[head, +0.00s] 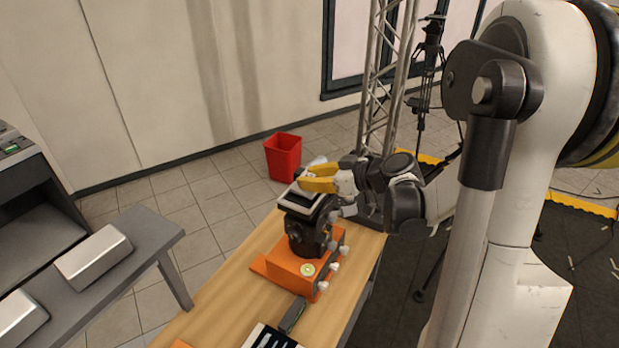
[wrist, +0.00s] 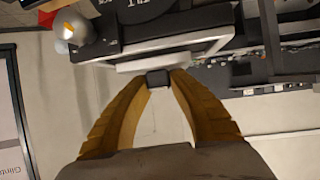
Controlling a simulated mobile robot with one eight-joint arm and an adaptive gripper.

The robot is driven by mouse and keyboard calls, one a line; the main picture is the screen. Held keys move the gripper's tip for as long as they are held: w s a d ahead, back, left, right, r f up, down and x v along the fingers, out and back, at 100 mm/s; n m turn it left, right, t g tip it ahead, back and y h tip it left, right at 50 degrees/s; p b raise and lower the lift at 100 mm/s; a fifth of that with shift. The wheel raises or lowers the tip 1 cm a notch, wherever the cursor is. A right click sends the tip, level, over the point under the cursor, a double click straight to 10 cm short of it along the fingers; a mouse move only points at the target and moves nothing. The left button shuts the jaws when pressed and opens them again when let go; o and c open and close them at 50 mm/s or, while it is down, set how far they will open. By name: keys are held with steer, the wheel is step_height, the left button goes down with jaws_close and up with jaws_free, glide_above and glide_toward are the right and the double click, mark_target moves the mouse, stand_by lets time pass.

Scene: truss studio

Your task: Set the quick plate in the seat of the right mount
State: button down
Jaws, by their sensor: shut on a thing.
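A black mount (head: 307,238) stands on an orange base (head: 283,262) on the wooden table. Its top carries a dark plate-like part with a pale edge (head: 301,194). My gripper (head: 312,184) has yellow fingers and is at the top of this mount. In the wrist view my gripper (wrist: 160,76) is shut on a small black block (wrist: 158,79), which appears to be part of the quick plate. The block is right against the pale edge of the mount top (wrist: 165,57). I cannot tell whether the plate lies flat in the seat; the fingers partly hide it.
A dark handheld-sized item (head: 293,314) and a black-and-white striped item (head: 268,338) lie at the table's near end. A grey bench (head: 150,235) with silver boxes (head: 93,255) is at left. A red bin (head: 283,157) stands behind the table, beside a truss (head: 385,75).

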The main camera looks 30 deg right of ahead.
steer(key=shift+f+b, duration=0.6)
steer(key=shift+b, duration=0.05)
stand_by(0.6)
steer(key=c, duration=1.2)
jaws_free()
steer(key=v, duration=1.2)
steer(key=s+a+f+m+g+h+b, duration=0.1)
steer(key=s+a+f+m+h+b, duration=0.1)
steer(key=s+a+f+b, duration=0.1)
steer(key=s+a+f+m+g+h+b, duration=0.1)
steer(key=s+a+f+m+h+b, duration=0.1)
steer(key=s+a+f, duration=0.3)
steer(key=s+a+f+m+g+h+b, duration=0.1)
steer(key=s+a+f+b, duration=0.3)
steer(key=a, duration=0.4)
steer(key=shift+a+f+m+g+h+b, duration=0.1)
steer(key=shift+a+m+g+h+b, duration=0.3)
steer(key=shift+m+g+b, duration=0.15)
